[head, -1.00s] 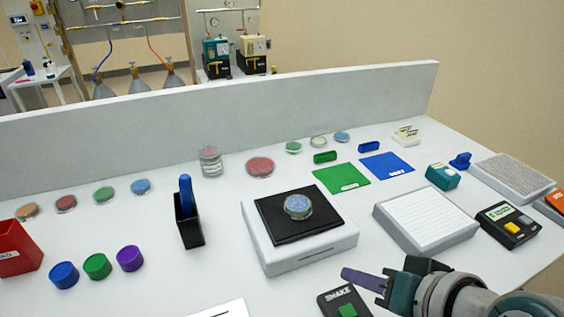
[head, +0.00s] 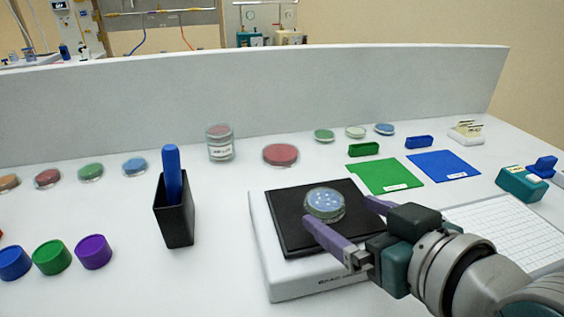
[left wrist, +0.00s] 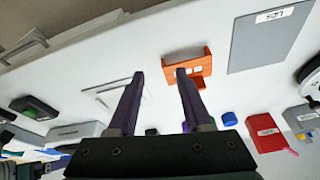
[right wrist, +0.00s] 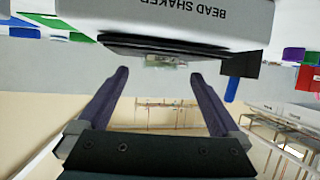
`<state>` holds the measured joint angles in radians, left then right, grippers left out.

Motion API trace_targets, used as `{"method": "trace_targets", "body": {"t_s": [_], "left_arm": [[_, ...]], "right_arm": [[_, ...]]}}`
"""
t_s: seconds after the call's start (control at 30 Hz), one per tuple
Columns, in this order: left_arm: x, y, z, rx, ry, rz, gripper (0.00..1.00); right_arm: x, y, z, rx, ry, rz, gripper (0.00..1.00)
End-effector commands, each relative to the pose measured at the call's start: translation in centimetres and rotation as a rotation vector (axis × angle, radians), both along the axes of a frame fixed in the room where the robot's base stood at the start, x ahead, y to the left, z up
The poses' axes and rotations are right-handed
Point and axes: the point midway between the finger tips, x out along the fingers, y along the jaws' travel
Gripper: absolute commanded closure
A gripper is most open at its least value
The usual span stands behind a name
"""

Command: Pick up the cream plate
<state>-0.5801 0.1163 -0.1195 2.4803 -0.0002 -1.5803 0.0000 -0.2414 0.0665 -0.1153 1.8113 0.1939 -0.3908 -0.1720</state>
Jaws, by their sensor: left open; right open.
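The cream plate (head: 355,131) is a small round lidded dish at the back right of the bench. It stands between a green dish (head: 323,135) and a blue dish (head: 384,129). My right gripper (head: 340,212) is open over the bead shaker, well in front of the cream plate. Its fingers are on either side of a blue dish with pale spots (head: 325,203) on the shaker's black pad; I cannot tell whether they touch it. In the right wrist view this dish (right wrist: 165,61) shows beyond the open fingers. My left gripper (left wrist: 160,75) is open and empty, outside the head view.
The bead shaker (head: 310,288) stands under my right gripper. A black holder with a blue pen (head: 174,222) stands left of it. Green (head: 385,176) and blue (head: 443,167) mats lie before the cream plate. A low wall (head: 270,90) runs behind.

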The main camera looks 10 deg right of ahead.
Motion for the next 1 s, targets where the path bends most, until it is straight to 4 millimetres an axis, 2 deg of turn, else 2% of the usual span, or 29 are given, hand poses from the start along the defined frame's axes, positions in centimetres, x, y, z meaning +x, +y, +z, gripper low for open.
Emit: {"method": "trace_targets", "body": {"t_s": [0.1,0.2,0.5,1.0], "left_arm": [[0.0,0.0,-0.4,0.0,0.0,0.0,0.5],[0.0,0.0,-0.6,0.0,0.0,0.0,0.5],[0.0,0.0,-0.6,0.0,0.0,-0.001,0.5],[0.0,0.2,-0.6,0.007,0.0,-0.005,0.5]], "right_arm": [[1.9,0.4,-0.8,0.003,0.0,0.0,0.0],[2.9,0.6,-1.2,0.001,-0.002,0.0,0.0],[3.2,0.7,-1.3,0.001,0.0,0.0,0.01],[3.2,0.6,-1.3,0.001,0.0,0.0,0.57]]}}
